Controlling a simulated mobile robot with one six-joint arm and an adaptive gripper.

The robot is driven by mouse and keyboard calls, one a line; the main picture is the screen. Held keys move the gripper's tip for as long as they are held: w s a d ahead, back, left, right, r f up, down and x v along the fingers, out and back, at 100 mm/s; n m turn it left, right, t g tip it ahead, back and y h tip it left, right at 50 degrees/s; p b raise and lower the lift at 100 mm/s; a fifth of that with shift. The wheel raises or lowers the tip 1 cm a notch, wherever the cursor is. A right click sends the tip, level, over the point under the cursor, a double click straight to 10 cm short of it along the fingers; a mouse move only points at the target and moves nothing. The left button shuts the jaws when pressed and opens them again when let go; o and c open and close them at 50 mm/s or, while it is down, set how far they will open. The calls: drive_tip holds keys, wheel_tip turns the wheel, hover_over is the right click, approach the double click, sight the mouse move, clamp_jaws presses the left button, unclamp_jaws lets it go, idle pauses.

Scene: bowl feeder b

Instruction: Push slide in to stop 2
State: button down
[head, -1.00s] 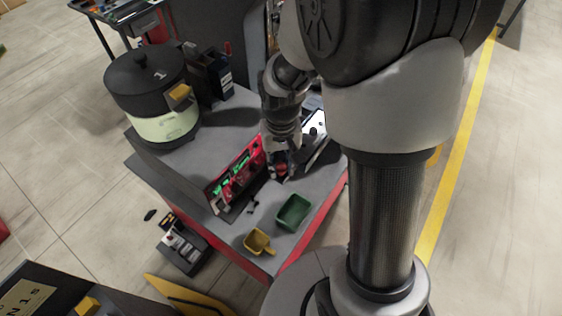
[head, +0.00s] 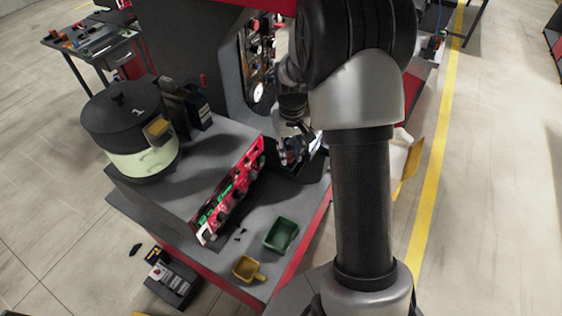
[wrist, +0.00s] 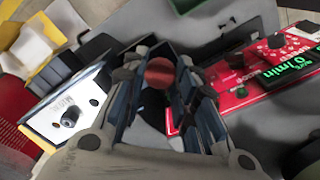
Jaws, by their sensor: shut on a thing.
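In the wrist view my gripper (wrist: 160,95) has its two dark fingers closed around a round red knob (wrist: 160,72). The knob shows between the fingertips, and the fingers hide the slide part below it. No stop marks can be read. In the head view my gripper (head: 291,150) is low over the back right of the bench, just right of the red control panel (head: 228,192). It is small there, and its grip cannot be made out.
A white panel with a black knob (wrist: 69,119) stands left of my fingers. The red panel with a green display (wrist: 290,62) is close on the right. A lidded bowl (head: 130,130), a green tray (head: 281,235) and a yellow scoop (head: 246,268) stand on the bench.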

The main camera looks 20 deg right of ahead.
drive_tip(key=shift+w+d, duration=0.6)
drive_tip(key=shift+d, duration=0.2)
drive_tip(key=c, duration=1.2)
unclamp_jaws()
drive_tip(key=shift+c, duration=0.2)
drive_tip(key=shift+s+a, duration=0.1)
